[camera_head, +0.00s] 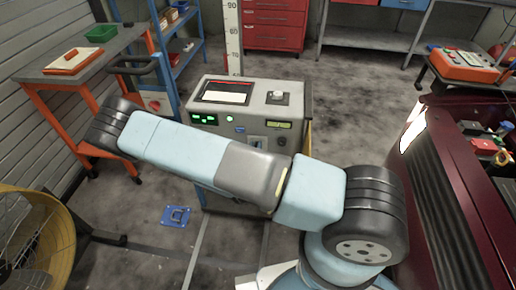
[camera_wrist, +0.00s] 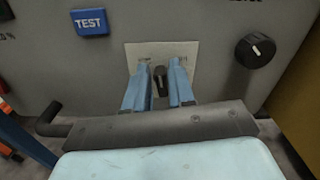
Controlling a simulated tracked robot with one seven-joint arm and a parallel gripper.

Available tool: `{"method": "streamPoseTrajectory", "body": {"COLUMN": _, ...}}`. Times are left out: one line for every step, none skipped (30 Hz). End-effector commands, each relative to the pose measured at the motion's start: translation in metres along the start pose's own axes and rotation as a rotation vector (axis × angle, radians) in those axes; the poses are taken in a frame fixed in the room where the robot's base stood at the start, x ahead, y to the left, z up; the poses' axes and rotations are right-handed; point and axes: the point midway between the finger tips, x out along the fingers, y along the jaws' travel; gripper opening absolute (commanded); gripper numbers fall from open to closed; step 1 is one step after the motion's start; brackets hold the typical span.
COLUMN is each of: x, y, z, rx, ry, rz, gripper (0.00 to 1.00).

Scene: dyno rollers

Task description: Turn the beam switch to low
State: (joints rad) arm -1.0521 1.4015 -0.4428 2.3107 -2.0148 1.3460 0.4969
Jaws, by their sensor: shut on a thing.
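In the wrist view a small dark switch lever (camera_wrist: 160,79) stands on a pale switch plate (camera_wrist: 188,52) on the grey panel. The plate's lettering is too small to read. My gripper (camera_wrist: 160,72) has its two blue fingers on either side of the lever, shut on it. The lever looks roughly upright; its exact setting is unclear. In the head view my arm reaches across the front of the grey console (camera_head: 293,104), and the gripper and switch are hidden there.
A blue TEST button (camera_wrist: 90,22) is left of the plate and a black knob (camera_wrist: 255,51) is to its right. A dark red vehicle (camera_head: 432,185) stands at the right, an orange cart (camera_head: 60,78) at the left and a yellow fan (camera_head: 40,240) at lower left.

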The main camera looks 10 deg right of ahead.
Motion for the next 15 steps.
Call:
{"method": "streamPoseTrajectory", "body": {"x": -0.0013, "y": -0.0021, "z": -0.0010, "rx": -0.046, "ry": 0.004, "rz": -0.004, "gripper": 0.00}}
{"method": "streamPoseTrajectory", "body": {"x": -0.0013, "y": -0.0017, "z": -0.0010, "rx": -0.073, "ry": 0.004, "rz": -0.004, "gripper": 0.00}}
{"method": "streamPoseTrajectory", "body": {"x": -0.0013, "y": -0.0012, "z": -0.0011, "rx": -0.110, "ry": 0.004, "rz": -0.004, "gripper": 0.00}}
{"method": "streamPoseTrajectory", "body": {"x": -0.0013, "y": -0.0008, "z": -0.0012, "rx": -0.136, "ry": 0.004, "rz": -0.004, "gripper": 0.00}}
{"method": "streamPoseTrajectory", "body": {"x": -0.0013, "y": -0.0004, "z": -0.0013, "rx": -0.162, "ry": 0.004, "rz": -0.004, "gripper": 0.00}}
{"method": "streamPoseTrajectory", "body": {"x": -0.0012, "y": 0.0001, "z": -0.0014, "rx": -0.197, "ry": 0.004, "rz": -0.004, "gripper": 0.00}}
{"method": "streamPoseTrajectory", "body": {"x": -0.0013, "y": 0.0005, "z": -0.0015, "rx": -0.222, "ry": 0.004, "rz": -0.004, "gripper": 0.00}}
{"method": "streamPoseTrajectory", "body": {"x": -0.0012, "y": 0.0008, "z": -0.0016, "rx": -0.247, "ry": 0.004, "rz": -0.004, "gripper": 0.00}}
{"method": "streamPoseTrajectory", "body": {"x": -0.0012, "y": 0.0012, "z": -0.0018, "rx": -0.279, "ry": 0.004, "rz": -0.003, "gripper": 0.00}}
{"method": "streamPoseTrajectory", "body": {"x": -0.0012, "y": 0.0016, "z": -0.0019, "rx": -0.302, "ry": 0.004, "rz": -0.003, "gripper": 0.00}}
{"method": "streamPoseTrajectory", "body": {"x": -0.0012, "y": 0.0019, "z": -0.0020, "rx": -0.325, "ry": 0.004, "rz": -0.003, "gripper": 0.00}}
{"method": "streamPoseTrajectory", "body": {"x": -0.0012, "y": 0.0022, "z": -0.0022, "rx": -0.353, "ry": 0.004, "rz": -0.003, "gripper": 0.00}}
{"method": "streamPoseTrajectory", "body": {"x": -0.0012, "y": 0.0025, "z": -0.0023, "rx": -0.372, "ry": 0.005, "rz": -0.003, "gripper": 0.00}}
{"method": "streamPoseTrajectory", "body": {"x": -0.0012, "y": 0.0027, "z": -0.0024, "rx": -0.391, "ry": 0.005, "rz": -0.003, "gripper": 0.00}}
{"method": "streamPoseTrajectory", "body": {"x": -0.0012, "y": 0.0030, "z": -0.0026, "rx": -0.416, "ry": 0.005, "rz": -0.003, "gripper": 0.00}}
